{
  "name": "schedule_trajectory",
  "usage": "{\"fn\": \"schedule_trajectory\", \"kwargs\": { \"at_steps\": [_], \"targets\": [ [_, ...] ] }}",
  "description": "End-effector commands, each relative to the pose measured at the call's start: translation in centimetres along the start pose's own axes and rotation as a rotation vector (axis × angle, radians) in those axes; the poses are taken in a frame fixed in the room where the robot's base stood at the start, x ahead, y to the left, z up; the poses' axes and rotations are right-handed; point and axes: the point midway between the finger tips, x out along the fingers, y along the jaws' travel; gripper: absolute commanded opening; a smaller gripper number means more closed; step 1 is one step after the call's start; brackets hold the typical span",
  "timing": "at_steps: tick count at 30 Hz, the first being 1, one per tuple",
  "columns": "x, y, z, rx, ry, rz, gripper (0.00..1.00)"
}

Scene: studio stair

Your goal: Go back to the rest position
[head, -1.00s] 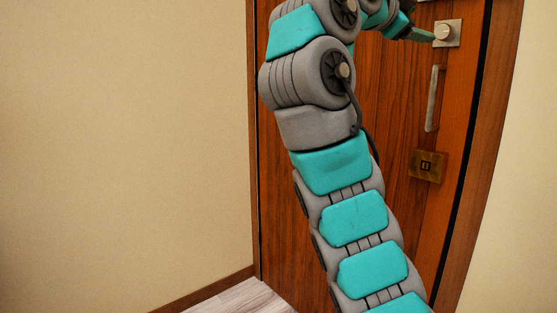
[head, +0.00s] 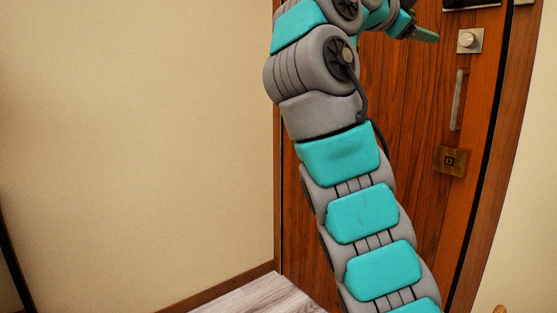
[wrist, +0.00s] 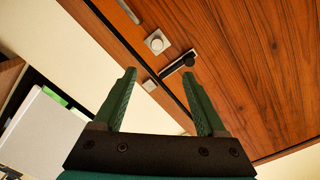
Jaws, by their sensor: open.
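My arm rises through the middle of the head view, and my gripper (head: 424,33) shows near the top, in front of a wooden door (head: 410,110). In the wrist view my gripper (wrist: 163,100) is open, with its two green fingers apart and nothing between them. Beyond the fingertips the wrist view shows the door with a round knob on a square plate (wrist: 157,41) and a dark lever handle (wrist: 178,66). The gripper looks apart from both.
On the door in the head view are the knob plate (head: 470,40), a vertical pull bar (head: 457,100) and a brass plate (head: 451,160). A bare beige wall (head: 140,140) is at left. Pale wood floor (head: 262,297) lies below. A white panel (wrist: 40,130) is at left in the wrist view.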

Motion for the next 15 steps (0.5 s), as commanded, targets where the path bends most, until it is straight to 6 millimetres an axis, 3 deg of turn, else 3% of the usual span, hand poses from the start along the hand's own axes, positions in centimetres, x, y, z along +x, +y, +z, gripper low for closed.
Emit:
{"fn": "schedule_trajectory", "kwargs": {
  "at_steps": [9, 15],
  "targets": [
    [1.0, -0.4, 1.6, -0.224, -0.041, 0.051, 0.74],
    [2.4, 1.2, 3.7, -0.454, -0.125, 0.115, 0.74]
  ]
}}
